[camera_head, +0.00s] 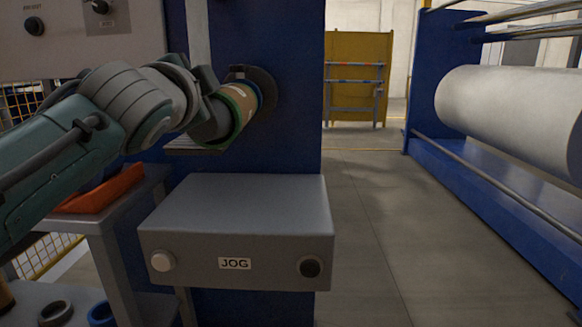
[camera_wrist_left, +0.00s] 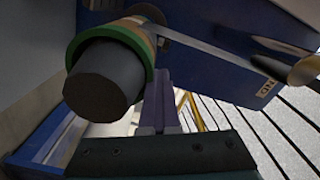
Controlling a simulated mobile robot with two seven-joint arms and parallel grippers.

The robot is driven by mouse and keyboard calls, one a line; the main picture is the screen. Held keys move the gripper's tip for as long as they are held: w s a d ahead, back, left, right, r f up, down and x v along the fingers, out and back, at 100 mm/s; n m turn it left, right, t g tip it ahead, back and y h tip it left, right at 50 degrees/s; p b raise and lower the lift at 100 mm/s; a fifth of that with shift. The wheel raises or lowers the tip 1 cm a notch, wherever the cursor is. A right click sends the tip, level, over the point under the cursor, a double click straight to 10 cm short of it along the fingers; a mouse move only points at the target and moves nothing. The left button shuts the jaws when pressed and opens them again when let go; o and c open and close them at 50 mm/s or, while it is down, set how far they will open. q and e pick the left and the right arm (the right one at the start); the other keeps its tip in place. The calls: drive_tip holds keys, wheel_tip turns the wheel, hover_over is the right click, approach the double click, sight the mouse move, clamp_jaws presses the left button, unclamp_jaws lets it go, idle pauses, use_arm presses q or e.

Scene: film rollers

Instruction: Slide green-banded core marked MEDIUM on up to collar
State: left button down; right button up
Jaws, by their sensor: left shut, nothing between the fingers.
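The green-banded core (camera_head: 238,102) is a tan tube with a green band at its near end. It sits around the dark shaft, whose blunt end (camera_wrist_left: 103,78) sticks out of the core in the left wrist view. The core's green rim (camera_wrist_left: 135,40) faces me there. A dark round collar (camera_head: 265,88) stands behind the core; whether they touch is unclear. The marking cannot be read. My left gripper (camera_wrist_left: 160,78) is shut and empty, its purple fingers beside and just below the core. In the head view its fingers are hidden. My right gripper is not in view.
A grey JOG box (camera_head: 235,215) with two knobs stands below the shaft. An orange tray (camera_head: 103,190) sits on a stand at left. A brown ring (camera_head: 55,313) and a blue ring (camera_head: 102,314) lie lower. A large white roll (camera_head: 510,110) is at right; the floor between is clear.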

use_arm(q)
drive_tip(key=shift+f, duration=0.7)
drive_tip(key=shift+w+b, duration=0.35)
drive_tip(key=shift+b, duration=0.05)
drive_tip(key=shift+w+a, duration=0.1)
drive_tip(key=shift+r, duration=0.15)
drive_tip(key=shift+s+r+p, duration=0.5)
drive_tip(key=shift+s+p, duration=0.05)
drive_tip(key=shift+p, duration=0.7)
drive_tip(key=s+p, duration=0.4)
drive_tip(key=s, duration=0.2)
drive_tip(key=shift+s+r+p, duration=0.25)
drive_tip(key=shift+s+p, duration=0.05)
drive_tip(key=shift+s, duration=0.05)
